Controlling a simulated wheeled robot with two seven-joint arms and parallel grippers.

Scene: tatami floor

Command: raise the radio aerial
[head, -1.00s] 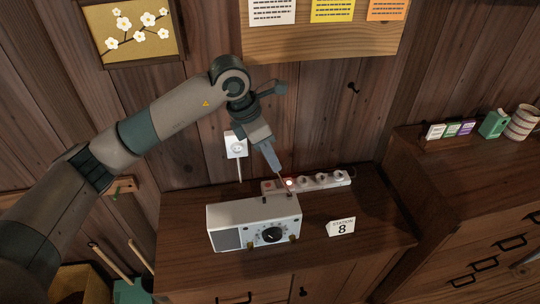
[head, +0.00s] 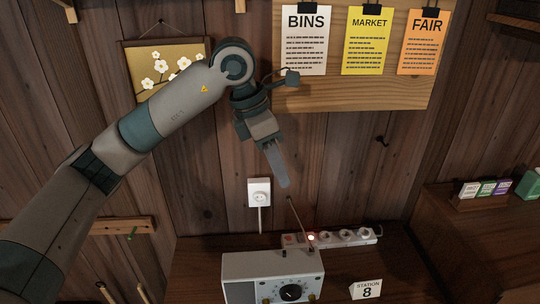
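The white radio (head: 262,266) stands on the dark wooden cabinet, its lower part cut off by the bottom edge of the head view. Its thin aerial (head: 300,221) rises from the top right side, leaning up and left. My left gripper (head: 284,182) points down at the aerial's upper end, its fingertips just above or at the tip. I cannot tell whether they touch it. The fingers show edge-on, so their opening is hidden. My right gripper is out of view.
A power strip (head: 350,237) with a lit red switch lies behind the radio. A station 8 card (head: 366,289) stands to the right. A wall socket (head: 259,193) is behind, below the notice board (head: 400,94).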

